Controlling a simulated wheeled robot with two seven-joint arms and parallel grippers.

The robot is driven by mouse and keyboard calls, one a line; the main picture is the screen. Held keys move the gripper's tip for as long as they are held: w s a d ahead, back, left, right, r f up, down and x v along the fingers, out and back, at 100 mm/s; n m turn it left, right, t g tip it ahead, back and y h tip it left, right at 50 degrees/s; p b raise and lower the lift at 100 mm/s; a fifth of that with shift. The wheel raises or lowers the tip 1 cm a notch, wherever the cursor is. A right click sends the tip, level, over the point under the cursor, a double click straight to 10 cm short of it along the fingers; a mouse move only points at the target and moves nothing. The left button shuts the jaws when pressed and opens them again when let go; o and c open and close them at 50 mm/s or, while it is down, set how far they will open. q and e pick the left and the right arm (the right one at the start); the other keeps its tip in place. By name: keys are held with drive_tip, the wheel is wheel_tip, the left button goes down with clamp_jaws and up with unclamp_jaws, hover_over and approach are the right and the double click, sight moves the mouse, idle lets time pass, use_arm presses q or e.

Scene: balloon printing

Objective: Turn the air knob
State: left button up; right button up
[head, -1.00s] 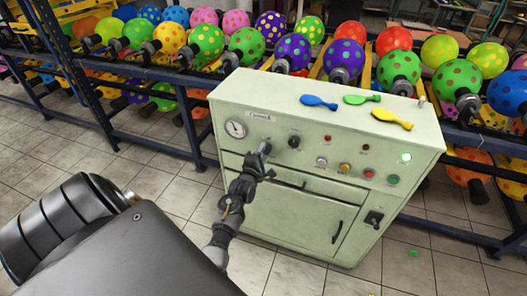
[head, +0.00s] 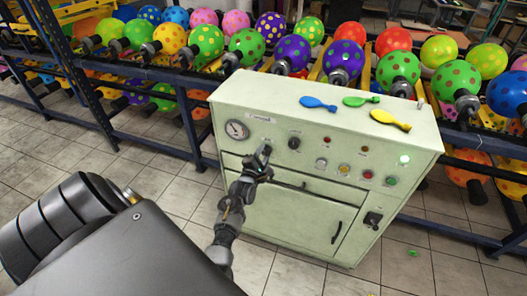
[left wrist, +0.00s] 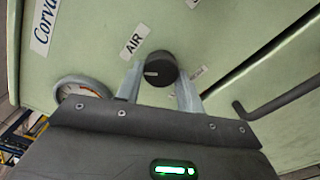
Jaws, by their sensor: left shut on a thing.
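The air knob (left wrist: 160,68) is a round black knob with a pale mark, on the pale green machine panel beside a label reading AIR (left wrist: 134,40). My left gripper (left wrist: 158,84) has one finger on each side of it and is shut on it in the left wrist view. In the head view my left gripper (head: 264,151) is at the left part of the machine's front (head: 250,196) and hides the air knob. My right gripper is not in view.
A pressure gauge (head: 237,130) is left of the gripper and a second black knob (head: 294,142) is right of it. Several lamps and buttons sit farther right. Flat balloons (head: 318,103) lie on top. Racks of dotted balloons stand behind; tiled floor surrounds the machine.

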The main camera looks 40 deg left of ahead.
use_arm(q)
drive_tip(key=o, duration=1)
drive_tip(key=shift+w, duration=0.1)
drive_tip(key=shift+c, duration=0.2)
drive_tip(key=shift+s+d+f, duration=0.1)
drive_tip(key=shift+s+d, duration=0.1)
drive_tip(key=shift+s, duration=0.35)
drive_tip(key=b+v, duration=0.1)
drive_tip(key=v, duration=0.8)
drive_tip(key=shift+s+b, duration=0.35)
drive_tip(key=shift+d, duration=0.15)
